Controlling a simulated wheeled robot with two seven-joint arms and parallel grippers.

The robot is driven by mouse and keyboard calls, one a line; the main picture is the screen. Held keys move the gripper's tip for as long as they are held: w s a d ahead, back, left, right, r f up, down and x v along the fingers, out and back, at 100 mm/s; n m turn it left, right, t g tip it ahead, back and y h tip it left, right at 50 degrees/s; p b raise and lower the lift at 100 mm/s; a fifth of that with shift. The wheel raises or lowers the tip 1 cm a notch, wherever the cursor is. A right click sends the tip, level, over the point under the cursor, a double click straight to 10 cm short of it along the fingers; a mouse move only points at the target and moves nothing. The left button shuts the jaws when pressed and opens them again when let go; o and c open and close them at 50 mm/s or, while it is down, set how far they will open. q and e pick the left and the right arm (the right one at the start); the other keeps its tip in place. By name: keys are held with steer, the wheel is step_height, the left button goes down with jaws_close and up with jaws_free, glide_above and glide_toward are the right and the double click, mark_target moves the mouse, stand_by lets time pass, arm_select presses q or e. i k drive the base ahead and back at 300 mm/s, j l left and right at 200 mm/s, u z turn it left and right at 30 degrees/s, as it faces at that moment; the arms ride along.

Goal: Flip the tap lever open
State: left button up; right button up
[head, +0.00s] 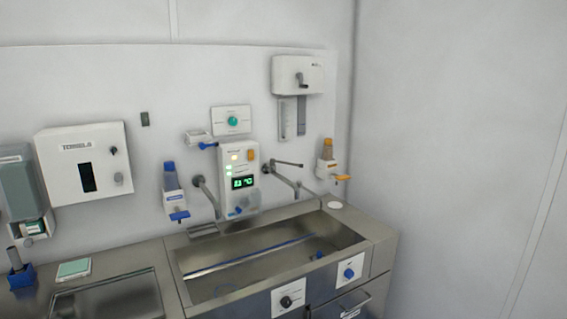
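A metal wall tap (281,178) is mounted to the right of the white control box, with its spout reaching out over the sink. A thin lever (289,163) extends to the right from the top of this tap. A second metal spout (208,196) comes out of the wall to the left of the control box; I see no clear lever on it. I cannot tell whether water runs from either one. Neither of my grippers is in view.
The steel sink (335,262) lies below the taps. The white control box (239,160) has a green display. Blue (175,192) and orange (327,158) dispensers flank the taps. A towel box (84,164) hangs left. The space before the sink looks clear.

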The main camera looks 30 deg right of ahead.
mark_target(272, 161)
steer(key=i+l, duration=0.1)
steer(key=l, duration=0.4)
steer(key=i+l, duration=0.15)
steer(key=l, duration=0.3)
steer(key=i+l, duration=0.1)
steer(key=l, duration=0.4)
steer(key=i+l, duration=0.1)
steer(key=l, duration=0.4)
steer(key=i+l, duration=0.15)
steer(key=l, duration=0.35)
steer(key=i+l, duration=0.1)
steer(key=l, duration=0.35)
steer(key=i+l, duration=0.1)
steer(key=l, duration=0.4)
steer(key=i+l, duration=0.15)
steer(key=l, duration=0.35)
